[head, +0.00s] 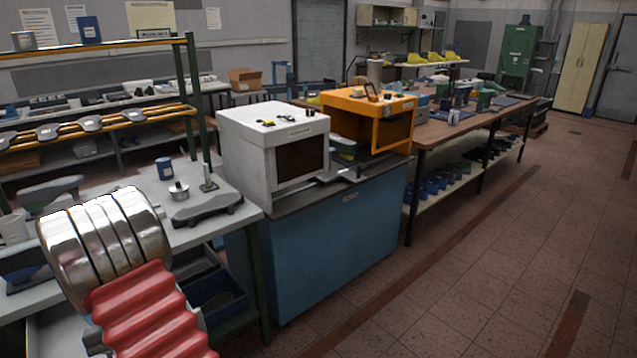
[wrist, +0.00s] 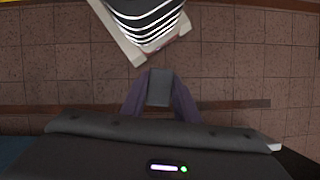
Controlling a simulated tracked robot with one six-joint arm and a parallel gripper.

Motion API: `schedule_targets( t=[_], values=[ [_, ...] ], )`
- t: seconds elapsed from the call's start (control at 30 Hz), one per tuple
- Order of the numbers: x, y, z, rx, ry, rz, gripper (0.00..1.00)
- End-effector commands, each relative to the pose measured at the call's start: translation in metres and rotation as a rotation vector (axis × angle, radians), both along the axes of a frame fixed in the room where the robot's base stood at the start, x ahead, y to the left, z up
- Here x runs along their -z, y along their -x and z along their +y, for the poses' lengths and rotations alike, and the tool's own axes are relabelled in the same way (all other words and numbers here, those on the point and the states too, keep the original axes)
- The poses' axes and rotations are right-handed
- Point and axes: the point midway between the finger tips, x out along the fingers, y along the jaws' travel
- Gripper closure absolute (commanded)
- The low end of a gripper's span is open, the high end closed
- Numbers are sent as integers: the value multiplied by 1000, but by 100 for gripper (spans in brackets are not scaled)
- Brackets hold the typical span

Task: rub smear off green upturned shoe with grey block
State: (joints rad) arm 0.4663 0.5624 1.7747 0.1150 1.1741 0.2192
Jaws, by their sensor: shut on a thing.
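In the wrist view my gripper (wrist: 160,98) has purple fingers shut on a small grey block (wrist: 160,86), one finger on each side. The block is in the air, with only tiled floor behind it. My gripper does not show in the head view. A grey-green, shoe-like shape (head: 50,191) lies on the workbench at the left of the head view, partly behind my arm. I cannot tell whether it is the green upturned shoe. No smear can be made out.
The near workbench (head: 232,218) carries a blue tin (head: 164,168), a small metal pot (head: 179,191) and a grey stand (head: 207,205). A blue cabinet (head: 320,240) bears a white oven (head: 262,150) and an orange oven (head: 385,122). The floor at right is clear.

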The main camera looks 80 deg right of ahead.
Motion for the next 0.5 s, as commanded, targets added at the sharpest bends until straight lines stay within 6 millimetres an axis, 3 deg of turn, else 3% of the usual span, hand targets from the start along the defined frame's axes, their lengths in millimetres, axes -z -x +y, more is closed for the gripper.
schedule_targets(
  t=[0.2, 0.5],
  values=[
    [22, -38, 50, -289, -2, 7, 90],
    [54, -70, 133, -599, -4, 13, 90]
  ],
)
